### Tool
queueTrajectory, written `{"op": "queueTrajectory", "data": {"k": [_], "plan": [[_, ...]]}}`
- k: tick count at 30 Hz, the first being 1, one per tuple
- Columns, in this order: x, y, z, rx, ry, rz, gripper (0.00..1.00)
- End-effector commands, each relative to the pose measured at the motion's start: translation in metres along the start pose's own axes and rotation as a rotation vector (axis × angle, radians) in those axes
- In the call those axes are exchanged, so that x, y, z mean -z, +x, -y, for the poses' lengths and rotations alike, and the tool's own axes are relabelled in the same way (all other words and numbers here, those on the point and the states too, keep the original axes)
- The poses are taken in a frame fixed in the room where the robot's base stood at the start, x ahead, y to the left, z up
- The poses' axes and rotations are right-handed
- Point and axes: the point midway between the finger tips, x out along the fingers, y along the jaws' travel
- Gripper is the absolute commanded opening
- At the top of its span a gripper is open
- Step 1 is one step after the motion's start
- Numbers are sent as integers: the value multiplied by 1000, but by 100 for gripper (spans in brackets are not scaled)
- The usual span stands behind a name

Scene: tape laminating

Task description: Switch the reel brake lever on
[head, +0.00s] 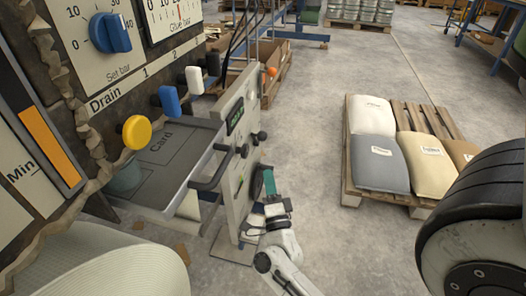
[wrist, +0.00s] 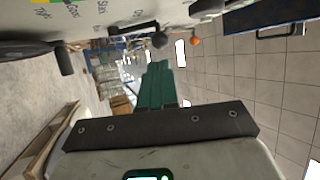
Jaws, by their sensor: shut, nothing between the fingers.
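My gripper (head: 268,182) has green fingers and is shut and empty, beside the face of the pale machine panel (head: 236,160). In the wrist view its green fingers (wrist: 158,75) point away from the camera, close together. Black knobs (head: 262,135) also show on the panel in the head view. An orange ball (head: 272,71) shows behind the panel, and also in the wrist view (wrist: 195,41). No readable label marks the reel brake lever.
A black handle bar (head: 208,170) juts from the machine's near side. Yellow (head: 136,132), blue (head: 170,101) and white (head: 194,80) knobs line the drain panel. A pallet with sacks (head: 380,160) stands at right. The floor between pallet and machine is clear.

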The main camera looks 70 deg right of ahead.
Motion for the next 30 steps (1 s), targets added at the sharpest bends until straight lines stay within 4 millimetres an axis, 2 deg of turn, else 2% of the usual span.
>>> {"op": "queueTrajectory", "data": {"k": [3,9,15,21,30], "plan": [[1,25,-1,3,0,-5,0],[1,62,0,3,0,-4,0],[0,86,0,1,0,-2,0],[0,94,0,-1,-1,0,0],[0,94,0,-1,-1,1,0]]}}
